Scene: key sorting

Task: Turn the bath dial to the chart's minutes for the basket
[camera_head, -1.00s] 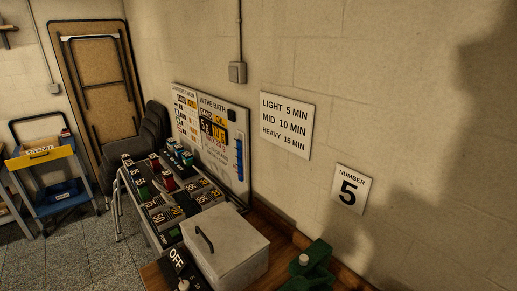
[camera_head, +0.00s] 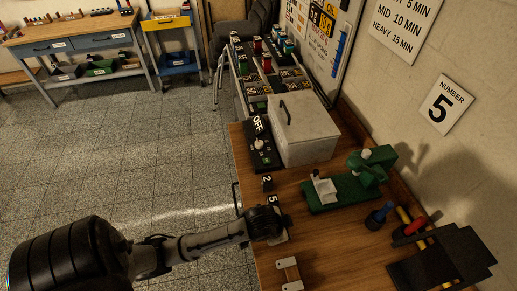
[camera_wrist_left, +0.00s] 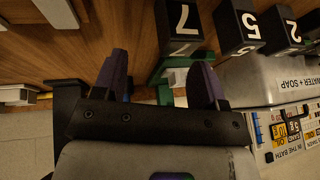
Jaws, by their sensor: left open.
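The bath dial is a black box with a pale knob (camera_head: 259,144) and an "OFF" mark, at the bench's left edge. It stands against the grey lidded bath box (camera_head: 308,145), whose "WATER + SOAP" side shows upside down in the left wrist view (camera_wrist_left: 275,78). The wall chart (camera_head: 402,28) is cut off at the top; "5 MIN", "MID 10 MIN" and "HEAVY 15 MIN" are readable. My left gripper (camera_head: 268,222) is over the bench's left edge, nearer than the dial. Its purple fingers (camera_wrist_left: 163,72) are apart with nothing between them. I cannot identify the basket. My right gripper is out of view.
Black number blocks, 2 (camera_head: 266,182), 5 (camera_head: 274,201) and 7 (camera_wrist_left: 183,20), stand near my left gripper. A green press (camera_head: 345,187) stands right of them. A "NUMBER 5" sign (camera_head: 445,107) hangs on the wall. Open floor (camera_head: 150,150) lies left.

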